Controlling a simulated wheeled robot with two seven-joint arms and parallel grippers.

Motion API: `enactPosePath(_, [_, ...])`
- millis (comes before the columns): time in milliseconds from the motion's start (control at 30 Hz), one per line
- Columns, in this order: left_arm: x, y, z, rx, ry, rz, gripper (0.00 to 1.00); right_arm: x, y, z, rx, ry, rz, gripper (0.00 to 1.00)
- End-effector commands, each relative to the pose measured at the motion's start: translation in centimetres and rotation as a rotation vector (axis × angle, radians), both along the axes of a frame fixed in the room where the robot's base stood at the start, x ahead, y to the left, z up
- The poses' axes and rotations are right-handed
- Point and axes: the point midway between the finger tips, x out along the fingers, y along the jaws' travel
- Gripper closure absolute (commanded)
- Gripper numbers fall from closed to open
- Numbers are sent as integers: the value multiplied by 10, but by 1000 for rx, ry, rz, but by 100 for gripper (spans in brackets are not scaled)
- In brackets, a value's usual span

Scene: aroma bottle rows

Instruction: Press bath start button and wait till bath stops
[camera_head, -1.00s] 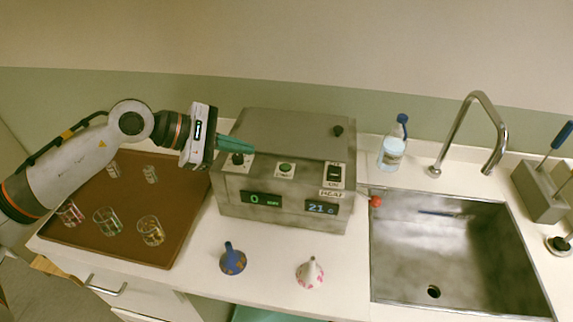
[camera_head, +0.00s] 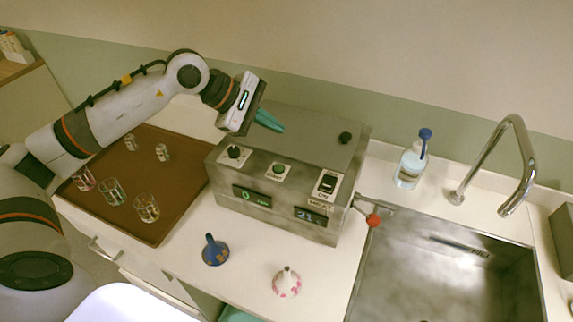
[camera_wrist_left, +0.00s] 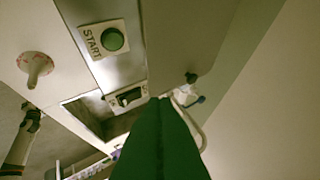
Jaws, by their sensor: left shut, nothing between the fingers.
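The grey bath (camera_head: 268,196) stands on the counter. Its round green start button (camera_head: 279,169) is on the sloped front panel between a black knob (camera_head: 234,152) and a rocker switch (camera_head: 327,184). The left wrist view shows the button (camera_wrist_left: 112,40) uncovered beside its START label. Two displays are lit; the left seems to read 0 and the right (camera_head: 311,215) 21. My left gripper (camera_head: 272,124) is shut and empty, above the bath's lid, clear of the button. In the left wrist view its green fingers (camera_wrist_left: 160,145) point away. My right gripper (camera_wrist_left: 32,118) seems to show small there; its jaws are unclear.
A brown tray (camera_head: 175,205) with several glass beakers lies left of the bath. A blue funnel (camera_head: 215,250) and a white-pink funnel (camera_head: 287,281) stand in front. A blue-capped bottle (camera_head: 411,165) and the sink (camera_head: 450,275) are to the right.

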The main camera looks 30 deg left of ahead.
Motion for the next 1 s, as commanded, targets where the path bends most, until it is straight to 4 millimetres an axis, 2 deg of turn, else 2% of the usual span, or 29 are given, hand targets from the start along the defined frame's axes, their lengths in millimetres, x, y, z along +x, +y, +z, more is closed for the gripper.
enactPosePath(200, [0,0,-2,0,1,1,100,-10,18,-2,22,12,-3,46])
enactPosePath(367, [0,0,-11,0,1,0,100,-9,15,-7,18,11,0,46])
enactPosePath(767, [0,0,-64,0,2,0,100,-5,4,-35,5,6,0,46])
enactPosePath(833, [0,0,-77,0,0,0,100,-5,4,-48,5,6,0,46])
enactPosePath(1000, [0,0,-88,-1,0,-1,100,-5,4,-60,5,6,-1,46])
